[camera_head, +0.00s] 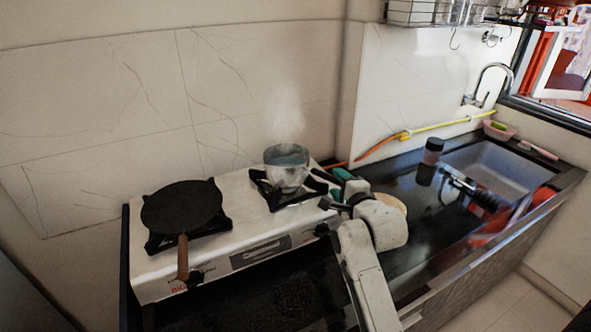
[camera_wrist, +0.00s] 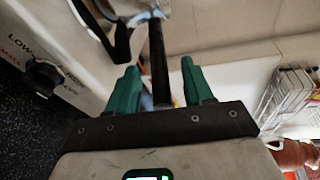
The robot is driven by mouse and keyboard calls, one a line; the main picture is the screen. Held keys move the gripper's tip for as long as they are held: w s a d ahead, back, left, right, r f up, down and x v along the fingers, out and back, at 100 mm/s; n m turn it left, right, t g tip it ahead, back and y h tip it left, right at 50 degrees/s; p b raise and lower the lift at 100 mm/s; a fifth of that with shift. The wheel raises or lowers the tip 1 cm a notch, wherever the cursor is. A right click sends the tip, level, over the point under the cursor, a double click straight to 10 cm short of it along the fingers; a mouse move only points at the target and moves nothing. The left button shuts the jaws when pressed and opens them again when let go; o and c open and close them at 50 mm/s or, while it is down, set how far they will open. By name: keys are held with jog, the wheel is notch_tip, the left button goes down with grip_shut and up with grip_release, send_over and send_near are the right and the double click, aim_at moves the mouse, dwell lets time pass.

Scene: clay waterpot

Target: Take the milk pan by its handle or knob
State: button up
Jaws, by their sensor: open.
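The milk pan (camera_head: 287,170) is a small grey pot on the right burner of the white stove, with a dark handle (camera_head: 327,177) reaching right towards my gripper (camera_head: 338,186). Faint steam rises above the pan. In the wrist view, the dark handle (camera_wrist: 157,52) runs between the two green fingers of my gripper (camera_wrist: 159,80). The fingers are open, with a gap on each side of the handle. Only a bit of the pan (camera_wrist: 148,8) shows at the top of that view.
A black frying pan (camera_head: 182,206) with a brown handle sits on the left burner of the stove (camera_head: 225,214). A tiled wall stands behind. To the right, a dark jar (camera_head: 433,151) stands on the black counter near the sink (camera_head: 490,165). A wire rack hangs above.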

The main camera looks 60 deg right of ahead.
jog(key=shift+x, duration=1.6)
jog(key=shift+f, duration=0.1)
jog(key=shift+c, duration=0.5)
grip_shut()
